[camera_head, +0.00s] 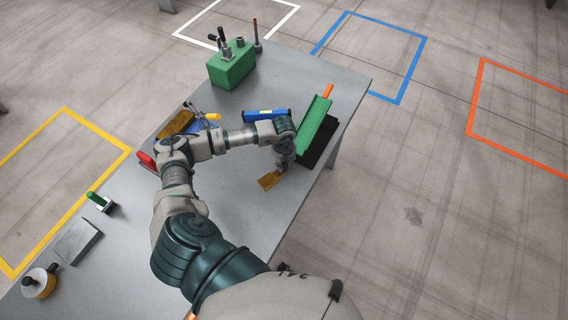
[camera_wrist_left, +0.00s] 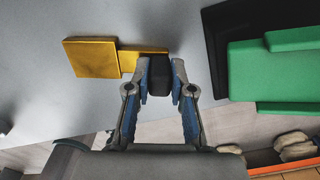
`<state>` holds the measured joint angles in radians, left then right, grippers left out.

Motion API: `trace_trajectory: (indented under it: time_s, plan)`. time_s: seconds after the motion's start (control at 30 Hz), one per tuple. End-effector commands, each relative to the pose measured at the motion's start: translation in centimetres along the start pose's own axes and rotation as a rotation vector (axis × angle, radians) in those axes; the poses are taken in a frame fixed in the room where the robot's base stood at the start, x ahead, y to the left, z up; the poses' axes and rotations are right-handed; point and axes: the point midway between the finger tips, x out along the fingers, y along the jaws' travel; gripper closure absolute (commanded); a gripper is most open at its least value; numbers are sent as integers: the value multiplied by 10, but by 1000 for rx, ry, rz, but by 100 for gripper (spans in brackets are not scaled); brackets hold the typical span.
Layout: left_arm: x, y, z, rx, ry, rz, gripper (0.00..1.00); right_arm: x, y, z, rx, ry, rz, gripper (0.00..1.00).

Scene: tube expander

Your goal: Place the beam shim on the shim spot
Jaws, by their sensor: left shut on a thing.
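The beam shim looks like a golden stepped plate (camera_head: 268,181) with a dark block at its narrow end. My left gripper (camera_head: 281,169) is at its upper right end, near the table's right edge. In the left wrist view, the fingers (camera_wrist_left: 160,78) are shut on the dark block (camera_wrist_left: 159,75), and the golden plate (camera_wrist_left: 92,57) extends to the left. The fingers hide part of the join. I cannot tell whether the plate touches the table or hovers just above it. No marked shim spot can be told apart. My right gripper is out of view.
A green channel-shaped beam (camera_head: 314,126) on a black base (camera_head: 324,147) stands close to the right of my left gripper. A blue item (camera_head: 266,115), a clamp (camera_head: 207,118) and a green block (camera_head: 231,66) stand farther back. The grey table (camera_head: 232,189) is bare around the plate.

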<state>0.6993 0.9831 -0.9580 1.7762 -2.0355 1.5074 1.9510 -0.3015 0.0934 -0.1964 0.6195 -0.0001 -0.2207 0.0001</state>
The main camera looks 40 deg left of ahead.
Motion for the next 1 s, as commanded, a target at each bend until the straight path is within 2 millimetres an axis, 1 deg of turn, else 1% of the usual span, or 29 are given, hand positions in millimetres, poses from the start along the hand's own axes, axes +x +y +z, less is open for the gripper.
trace_trajectory:
  time_s: [0.07,0.1,0.17,0.2,0.3,0.37,0.47,0.57,0.67,0.9,1.0]
  plan:
    - [0,0,0,0,0,0,100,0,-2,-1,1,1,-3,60]
    - [0,0,-1,0,-1,1,71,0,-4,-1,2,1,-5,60]
    - [0,0,-1,0,-1,1,56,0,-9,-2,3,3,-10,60]
    - [0,0,-1,0,-1,1,53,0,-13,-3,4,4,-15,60]
    - [-1,-1,-3,0,-2,2,53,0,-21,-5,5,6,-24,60]
    - [-1,-1,-3,0,-3,2,53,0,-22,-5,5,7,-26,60]
    - [-2,-1,-4,0,-4,2,53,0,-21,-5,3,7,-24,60]
    - [-7,-1,-3,0,-3,0,53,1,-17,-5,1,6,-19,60]
    - [-21,-1,-2,0,-1,-2,53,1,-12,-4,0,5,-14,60]
    - [-74,-2,-1,0,-1,-4,53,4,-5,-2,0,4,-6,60]
    - [-94,-1,-1,0,-2,-2,53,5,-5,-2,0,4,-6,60]
